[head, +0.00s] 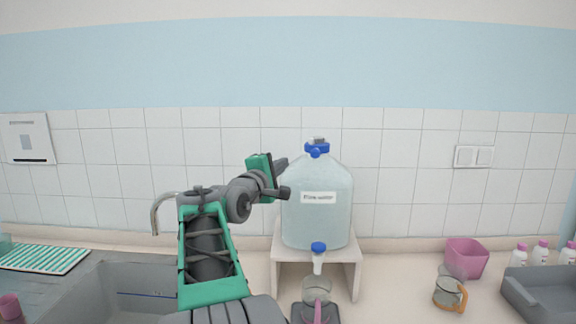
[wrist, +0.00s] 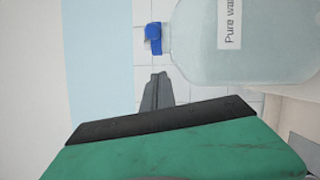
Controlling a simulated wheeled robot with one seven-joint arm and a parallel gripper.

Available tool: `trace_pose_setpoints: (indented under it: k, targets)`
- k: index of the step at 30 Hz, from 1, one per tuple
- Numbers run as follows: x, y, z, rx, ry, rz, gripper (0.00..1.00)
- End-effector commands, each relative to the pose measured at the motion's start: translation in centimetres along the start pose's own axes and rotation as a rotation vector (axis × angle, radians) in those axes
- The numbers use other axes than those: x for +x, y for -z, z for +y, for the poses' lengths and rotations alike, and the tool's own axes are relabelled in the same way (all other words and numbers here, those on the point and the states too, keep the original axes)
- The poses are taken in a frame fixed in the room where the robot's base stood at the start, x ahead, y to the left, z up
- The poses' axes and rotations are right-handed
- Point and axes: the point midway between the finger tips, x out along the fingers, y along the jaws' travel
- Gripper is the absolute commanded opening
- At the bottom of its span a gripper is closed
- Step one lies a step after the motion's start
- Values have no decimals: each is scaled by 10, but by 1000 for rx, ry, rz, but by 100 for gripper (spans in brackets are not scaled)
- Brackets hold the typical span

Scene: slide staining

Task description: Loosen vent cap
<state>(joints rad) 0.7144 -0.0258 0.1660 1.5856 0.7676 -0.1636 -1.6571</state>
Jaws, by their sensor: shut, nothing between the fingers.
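A large clear carboy (head: 317,222) labelled "Pure water" stands upright on a white stand. Its blue vent cap (head: 317,150) sits on the neck at the top, with a small grey piece above it. In the wrist view the carboy (wrist: 245,45) lies sideways in the picture and the blue cap (wrist: 153,38) is at upper centre. My gripper (head: 284,166) is to the left of the carboy's shoulder, a little below cap height. In the wrist view my gripper (wrist: 158,78) has its fingers together and empty, apart from the cap.
The white stand (head: 287,256) holds the carboy, with a blue-handled spigot (head: 318,248) over a glass beaker (head: 317,290). A glass jug (head: 450,292), pink bin (head: 465,258) and grey tray (head: 540,293) are at right. A sink (head: 125,285) is at left. The wall behind is tiled.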

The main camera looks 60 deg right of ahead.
Motion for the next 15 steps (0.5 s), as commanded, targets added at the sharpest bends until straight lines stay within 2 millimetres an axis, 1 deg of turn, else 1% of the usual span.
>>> trace_pose_setpoints:
  k: [1, 3, 11, 12, 15]
  targets:
    - [11, -2, 3, -1, 3, -2, 0]
    - [27, -1, 2, -1, 5, -2, 0]
    - [83, 0, 3, 1, 4, 1, 0]
    - [83, -12, 5, 3, 2, -2, 0]
    - [86, -26, 3, 3, 3, 1, 0]
